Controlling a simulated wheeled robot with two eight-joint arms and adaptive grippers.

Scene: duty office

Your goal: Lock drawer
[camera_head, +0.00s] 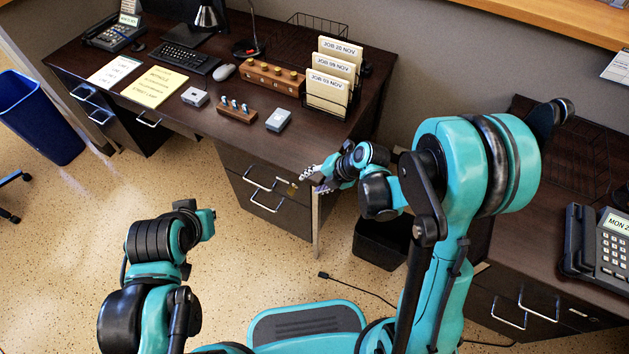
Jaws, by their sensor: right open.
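The dark drawer unit (240,165) sits under the right end of the desk, with two silver bar handles on its front. Its upper drawer looks shut. A small brass-coloured spot, perhaps the lock or key (292,189), shows at the right of the upper handle. My right gripper (310,181) is open beside the unit's front, close to that spot, its fingers pointing left. I cannot tell whether it touches anything. My left arm is folded at the lower left; no left fingers can be made out.
The desk top (330,130) overhangs just above my right gripper, with card holders (330,78) near its edge. A black bin (380,243) stands below my right forearm. A cable lies on the floor. Open floor (80,230) lies to the left.

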